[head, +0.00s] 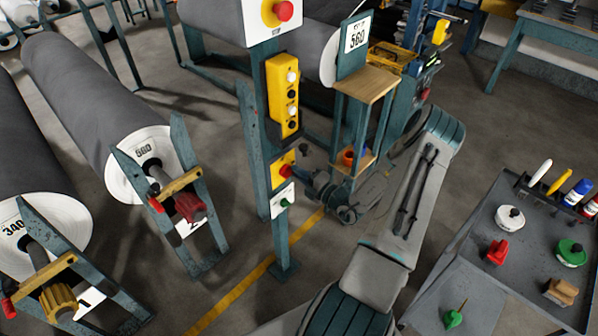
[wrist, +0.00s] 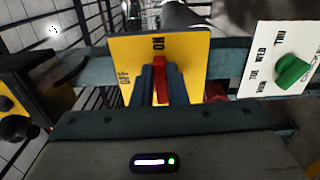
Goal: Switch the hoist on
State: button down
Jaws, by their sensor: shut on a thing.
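The yellow switch plate (wrist: 192,60) fills the middle of the wrist view, marked OFF on the left and ON at the top. It also shows on the teal post in the head view (head: 277,172). Its red handle (wrist: 160,66) stands upright in the wrist view and points at ON. My gripper (wrist: 159,88) is shut on the handle, with one dark blue finger on each side. The fingers hide the handle's lower sides.
Beside the switch is a white day dial with a green knob (wrist: 293,71). Above it on the post are the yellow button box (head: 283,97) and a red stop button (head: 283,11). A small wooden-topped stand (head: 368,83) stands close behind my wrist. A tool cart (head: 480,290) is at right.

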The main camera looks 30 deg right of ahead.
dwell(0.5)
jog(key=c, duration=1.4)
grip_release()
jog(key=shift+c, duration=0.2)
jog(key=b+v, duration=0.2)
jog(key=v, duration=1.2)
jog(key=shift+w, duration=0.1)
